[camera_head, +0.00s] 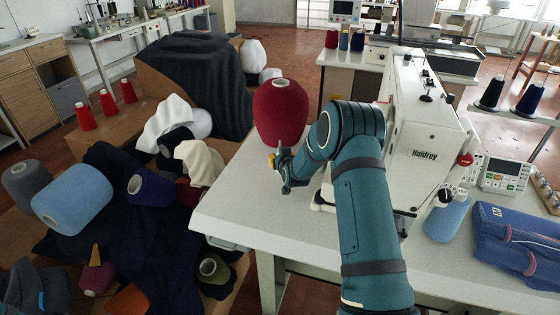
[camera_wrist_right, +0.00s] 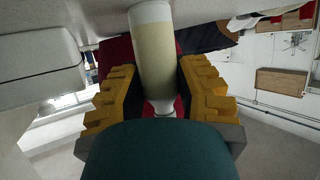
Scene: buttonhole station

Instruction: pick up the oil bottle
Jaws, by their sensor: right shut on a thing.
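The oil bottle (camera_wrist_right: 153,45) shows in the right wrist view as a pale yellowish, see-through bottle with a whitish end and a narrow neck. It is between the yellow ridged fingers of my right gripper (camera_wrist_right: 157,82), which is shut on it. In the head view my right gripper (camera_head: 277,164) is at the left part of the white table, in front of the big red yarn cone (camera_head: 281,112). There my arm and gripper hide the bottle. Whether the bottle touches the table I cannot tell. My left gripper is not in view.
A white sewing machine (camera_head: 425,120) stands right of my right arm on the white table (camera_head: 235,215). Yarn cones and cloth fill the left. The table's front left corner is clear.

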